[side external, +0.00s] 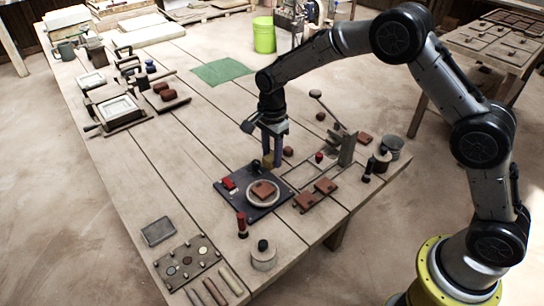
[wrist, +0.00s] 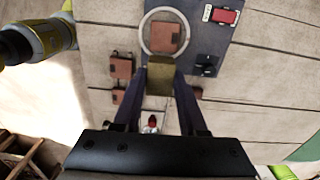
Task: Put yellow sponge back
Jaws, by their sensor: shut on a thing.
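My gripper (side external: 272,150) is above the back edge of a dark mat (side external: 269,211) on the table, pointing down. It is shut on the yellow sponge (side external: 268,161), a small olive-yellow block. In the wrist view the sponge (wrist: 160,82) sits between the two fingers of my gripper (wrist: 160,76), near the edge of the mat (wrist: 205,45). I cannot tell whether the sponge touches the mat.
On the mat are a white ring (side external: 250,199) with a brown tile (side external: 263,189) inside, a red block (side external: 229,183) and a small dark item (wrist: 207,66). Brown tiles (side external: 325,186) lie right. A grey upright block (side external: 347,149) stands behind. A green cloth (side external: 221,71) lies farther back.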

